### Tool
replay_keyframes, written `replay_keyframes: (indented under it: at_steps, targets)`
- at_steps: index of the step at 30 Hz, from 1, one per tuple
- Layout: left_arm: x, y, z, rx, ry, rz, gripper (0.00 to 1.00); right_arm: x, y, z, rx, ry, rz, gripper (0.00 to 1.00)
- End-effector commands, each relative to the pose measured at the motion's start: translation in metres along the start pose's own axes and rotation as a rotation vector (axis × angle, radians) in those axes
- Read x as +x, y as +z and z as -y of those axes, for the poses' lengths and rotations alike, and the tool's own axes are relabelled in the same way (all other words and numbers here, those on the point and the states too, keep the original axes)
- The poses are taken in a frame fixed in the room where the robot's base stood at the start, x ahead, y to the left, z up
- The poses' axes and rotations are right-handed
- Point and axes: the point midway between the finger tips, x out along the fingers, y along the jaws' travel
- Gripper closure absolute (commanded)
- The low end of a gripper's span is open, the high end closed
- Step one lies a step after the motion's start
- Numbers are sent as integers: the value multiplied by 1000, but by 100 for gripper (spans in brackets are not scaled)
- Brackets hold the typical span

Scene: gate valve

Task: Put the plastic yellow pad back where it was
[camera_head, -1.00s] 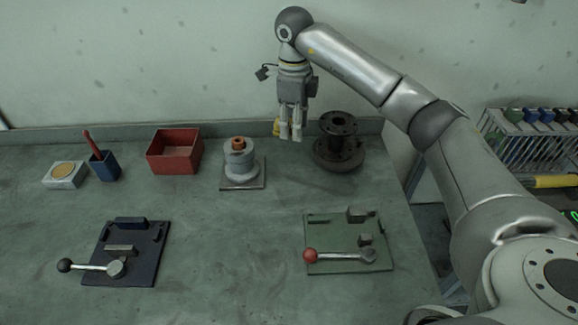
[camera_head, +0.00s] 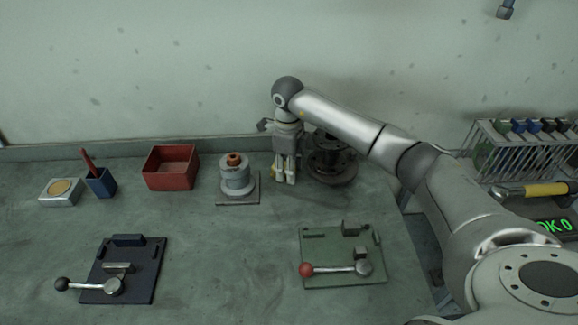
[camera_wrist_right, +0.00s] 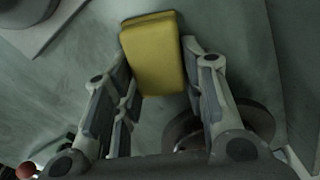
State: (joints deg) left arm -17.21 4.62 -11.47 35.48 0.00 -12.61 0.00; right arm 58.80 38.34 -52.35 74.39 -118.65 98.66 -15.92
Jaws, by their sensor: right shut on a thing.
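The yellow pad (camera_wrist_right: 153,52) is a block between the fingers of my right gripper (camera_head: 285,180) in the right wrist view. The gripper is shut on it. In the head view the gripper points down at the back of the table, between the grey round part with the orange top (camera_head: 236,177) and the dark flanged part (camera_head: 333,160). Only a sliver of the pad shows there, beside the fingers. I cannot tell whether the pad touches the table. My left gripper is not in view.
A red box (camera_head: 171,168), a blue cup (camera_head: 101,183) and a white block with a yellow disc (camera_head: 60,192) stand at the back left. Two lever plates, dark blue (camera_head: 139,275) and green (camera_head: 317,268), lie in front. The table's middle is clear.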

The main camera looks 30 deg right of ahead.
Motion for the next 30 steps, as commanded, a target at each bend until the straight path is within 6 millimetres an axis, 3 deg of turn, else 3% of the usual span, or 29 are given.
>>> replay_keyframes:
  at_steps: [6,7,12,24,30]
  targets:
    - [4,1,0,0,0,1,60,4,0,0,-1,0,0,84]
    - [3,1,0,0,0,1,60,3,0,0,-1,0,0,59]
    - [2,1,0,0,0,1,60,3,0,0,-1,1,0,40]
    - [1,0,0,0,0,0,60,-4,0,0,-1,-1,1,40]
    - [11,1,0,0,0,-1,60,-40,1,1,-1,-4,4,40]
